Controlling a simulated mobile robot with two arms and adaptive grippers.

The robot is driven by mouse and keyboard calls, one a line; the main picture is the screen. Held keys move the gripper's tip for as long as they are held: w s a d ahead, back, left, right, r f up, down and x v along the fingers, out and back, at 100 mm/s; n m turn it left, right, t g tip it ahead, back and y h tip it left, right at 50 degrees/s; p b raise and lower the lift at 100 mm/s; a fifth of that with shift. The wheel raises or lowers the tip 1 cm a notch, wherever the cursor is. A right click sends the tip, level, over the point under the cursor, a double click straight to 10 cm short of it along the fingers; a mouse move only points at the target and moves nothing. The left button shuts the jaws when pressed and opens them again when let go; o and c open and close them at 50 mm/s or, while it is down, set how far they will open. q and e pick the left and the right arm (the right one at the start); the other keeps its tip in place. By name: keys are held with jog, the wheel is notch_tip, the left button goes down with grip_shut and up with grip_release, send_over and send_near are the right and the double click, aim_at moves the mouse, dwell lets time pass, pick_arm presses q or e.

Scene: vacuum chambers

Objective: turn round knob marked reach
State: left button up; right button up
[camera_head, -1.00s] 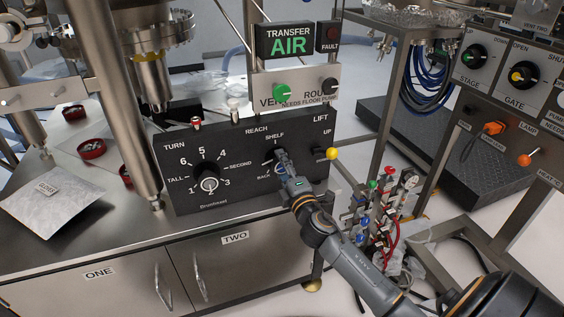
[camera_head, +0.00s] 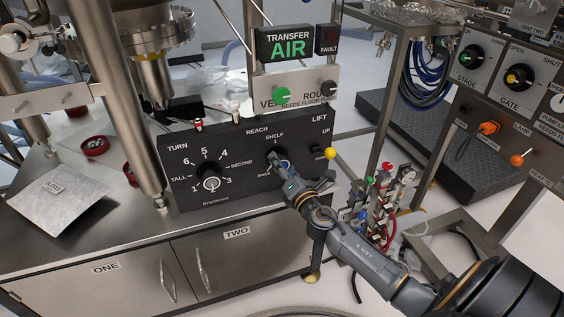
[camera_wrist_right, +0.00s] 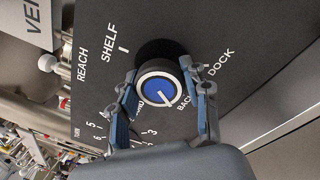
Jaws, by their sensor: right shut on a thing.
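The REACH knob on the black panel (camera_head: 240,180) is round and black, with a blue face and a white pointer line. In the right wrist view this knob (camera_wrist_right: 158,88) sits between the two fingers of my right gripper (camera_wrist_right: 160,78), which is shut on its sides. The pointer line slants down and right, toward the side of the BACK label. SHELF and DOCK labels also show around it. In the head view my right gripper (camera_head: 279,163) covers most of the knob and its lower labels. My left gripper is not in view.
The TURN dial (camera_head: 211,184) is left of the gripper. The LIFT control with a yellow ball (camera_head: 330,153) is close on the right. A valve cluster (camera_head: 380,205) stands below right, near my arm. A green knob (camera_head: 282,95) is above the panel.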

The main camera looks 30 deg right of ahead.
jog(key=shift+n, duration=0.3)
jog(key=o, duration=1.1)
jog(key=shift+o, duration=0.2)
jog(key=s+a, duration=0.2)
jog(key=s, duration=1)
jog(key=shift+f, duration=0.3)
jog(key=shift+w, duration=0.1)
